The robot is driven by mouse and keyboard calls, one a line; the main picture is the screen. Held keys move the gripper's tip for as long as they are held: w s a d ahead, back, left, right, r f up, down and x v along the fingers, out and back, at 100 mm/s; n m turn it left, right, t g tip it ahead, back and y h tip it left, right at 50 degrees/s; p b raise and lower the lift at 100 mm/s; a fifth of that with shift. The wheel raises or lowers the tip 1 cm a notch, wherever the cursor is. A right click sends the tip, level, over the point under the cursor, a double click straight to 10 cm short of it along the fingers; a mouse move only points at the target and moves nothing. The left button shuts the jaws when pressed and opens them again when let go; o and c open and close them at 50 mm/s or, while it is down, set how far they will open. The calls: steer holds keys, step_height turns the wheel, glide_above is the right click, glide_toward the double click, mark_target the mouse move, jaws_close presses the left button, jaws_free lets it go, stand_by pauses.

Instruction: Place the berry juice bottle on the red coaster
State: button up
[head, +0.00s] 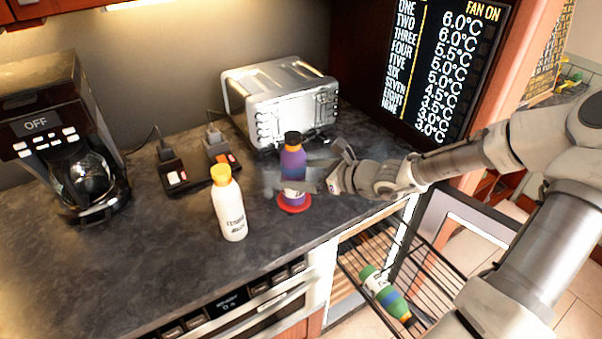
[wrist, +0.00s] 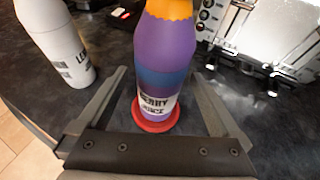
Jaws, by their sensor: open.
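The berry juice bottle (head: 293,163) is purple with a blue band and a dark cap. It stands upright on the red coaster (head: 294,206) on the dark counter. In the wrist view the bottle (wrist: 165,70) reads "berry juice", and the coaster (wrist: 154,122) shows around its base. My gripper (head: 300,186) is at the bottle's lower part, reaching in from the right. In the wrist view its two fingers (wrist: 158,98) are spread on either side of the bottle, with visible gaps. The bottle's cap is out of the wrist view.
A white bottle with a yellow cap (head: 228,205) stands left of the berry bottle. A toaster (head: 282,100) is behind, and a coffee maker (head: 60,140) is at left. The front-left counter is clear.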

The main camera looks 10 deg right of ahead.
steer(key=p+v, duration=0.2)
steer(key=v, duration=1)
steer(key=shift+w+f, duration=0.1)
steer(key=shift+w, duration=0.05)
